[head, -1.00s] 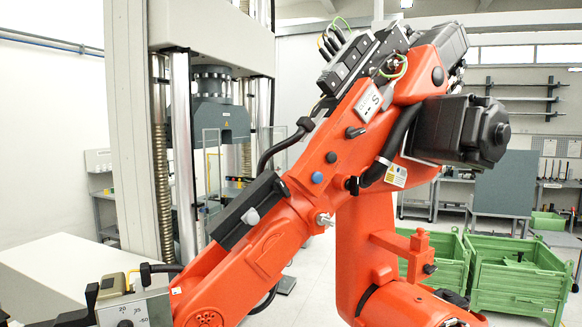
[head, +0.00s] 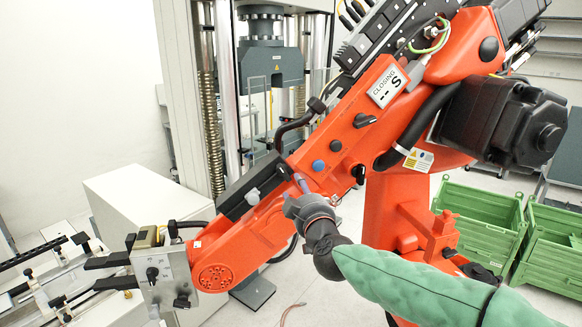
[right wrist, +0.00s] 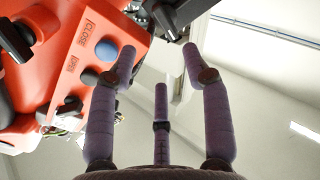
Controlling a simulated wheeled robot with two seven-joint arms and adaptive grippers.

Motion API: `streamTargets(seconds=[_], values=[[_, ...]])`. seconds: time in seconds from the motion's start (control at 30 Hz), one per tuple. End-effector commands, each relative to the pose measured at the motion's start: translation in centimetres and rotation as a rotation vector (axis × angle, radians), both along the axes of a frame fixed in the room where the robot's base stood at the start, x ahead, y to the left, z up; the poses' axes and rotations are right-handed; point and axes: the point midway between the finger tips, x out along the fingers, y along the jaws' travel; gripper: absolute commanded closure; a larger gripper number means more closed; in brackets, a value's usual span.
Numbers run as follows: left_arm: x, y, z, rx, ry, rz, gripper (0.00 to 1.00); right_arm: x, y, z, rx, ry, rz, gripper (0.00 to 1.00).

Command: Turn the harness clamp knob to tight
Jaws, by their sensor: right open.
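The orange robot arm (head: 255,238) slopes across the head view. It carries a black wing-shaped knob (head: 365,120), a blue button (head: 318,166) and a black block (head: 250,188) with a small grey knob (head: 252,196). I cannot tell which knob is the harness clamp knob. My right gripper (head: 294,193) is open and appears empty, in front of the orange arm just below the blue button. In the right wrist view its three fingers are spread (right wrist: 159,72), with the blue button (right wrist: 107,50) by the left finger. My left gripper is out of view.
Green bins (head: 480,225) stand on the floor at right. A tall testing machine (head: 262,85) stands behind, with a white cabinet (head: 150,200) in front. A grey plate with dark jaws (head: 165,280) ends the orange arm at lower left. Fixtures (head: 45,275) lie at far left.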

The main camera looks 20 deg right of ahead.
Motion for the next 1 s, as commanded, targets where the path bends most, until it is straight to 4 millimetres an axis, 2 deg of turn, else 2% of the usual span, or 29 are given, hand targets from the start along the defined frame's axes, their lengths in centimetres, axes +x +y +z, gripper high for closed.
streamTargets(seconds=[0.17, 0.6, 0.8, 1.0], values=[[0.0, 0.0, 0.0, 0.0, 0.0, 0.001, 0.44, 1.7, -0.1, -0.2, -0.001, 0.003, -0.001, 0.51], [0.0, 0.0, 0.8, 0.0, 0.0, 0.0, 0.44, 8.5, -0.2, -0.2, -0.001, 0.004, 0.001, 0.51], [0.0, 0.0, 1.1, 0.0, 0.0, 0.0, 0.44, 10.2, -0.4, -0.2, 0.001, 0.003, 0.001, 0.51], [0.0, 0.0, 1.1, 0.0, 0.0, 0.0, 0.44, 10.7, -0.4, -0.1, 0.001, 0.001, 0.0, 0.51]])
